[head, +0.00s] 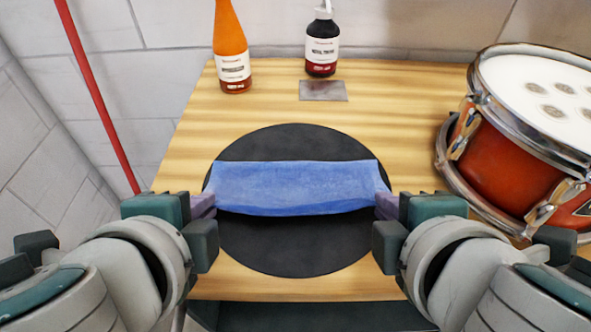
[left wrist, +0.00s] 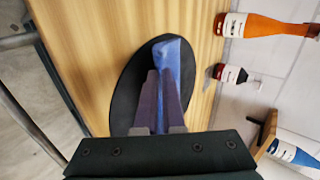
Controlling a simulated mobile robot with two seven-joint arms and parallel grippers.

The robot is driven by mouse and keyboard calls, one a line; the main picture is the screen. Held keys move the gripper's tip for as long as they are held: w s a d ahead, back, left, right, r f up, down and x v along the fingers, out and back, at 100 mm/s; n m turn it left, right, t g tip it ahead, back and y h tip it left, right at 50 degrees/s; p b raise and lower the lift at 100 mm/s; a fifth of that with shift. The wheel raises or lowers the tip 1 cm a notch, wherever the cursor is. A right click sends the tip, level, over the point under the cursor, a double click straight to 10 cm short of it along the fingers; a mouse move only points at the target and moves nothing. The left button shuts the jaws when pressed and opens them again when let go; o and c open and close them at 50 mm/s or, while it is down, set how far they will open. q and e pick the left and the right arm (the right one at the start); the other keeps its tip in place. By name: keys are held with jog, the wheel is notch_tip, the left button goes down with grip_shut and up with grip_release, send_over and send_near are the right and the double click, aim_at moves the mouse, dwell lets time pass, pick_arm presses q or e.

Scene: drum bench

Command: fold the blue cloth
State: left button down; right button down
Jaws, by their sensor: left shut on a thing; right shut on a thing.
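The blue cloth (head: 295,185) is a long narrow strip running left to right over the round black mat (head: 290,255). Its near edge sags and casts a dark shadow on the mat. My left gripper (head: 208,204) is shut on the cloth's near left corner. My right gripper (head: 386,205) is shut on its near right corner. In the left wrist view, the cloth (left wrist: 172,62) stretches away from the purple fingers of my left gripper (left wrist: 160,100). The cloth's underside is hidden.
An orange bottle (head: 232,50) and a dark bottle (head: 322,45) stand at the back of the wooden table (head: 180,150). A grey plate (head: 323,91) lies in front of the dark bottle. A red drum (head: 500,150) stands at the right. A red pole (head: 98,100) is at the left.

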pick_arm(q)
jog(key=shift+s+f+t, duration=0.4)
jog(key=shift+t, duration=0.1)
pick_arm(e)
jog(key=shift+s+f+t, duration=0.4)
pick_arm(q)
jog(key=c, duration=0.7)
grip_release()
pick_arm(e)
jog(key=c, duration=0.7)
grip_release()
pick_arm(q)
jog(key=s+r, duration=0.2)
jog(key=r, duration=0.1)
jog(key=s+r, duration=0.2)
jog(key=r, duration=0.1)
jog(key=s+r, duration=0.2)
jog(key=r, duration=0.1)
pick_arm(e)
jog(key=s+r, duration=0.2)
jog(key=r, duration=0.1)
jog(key=s+r, duration=0.2)
jog(key=r, duration=0.1)
jog(key=s+r, duration=0.2)
jog(key=r, duration=0.1)
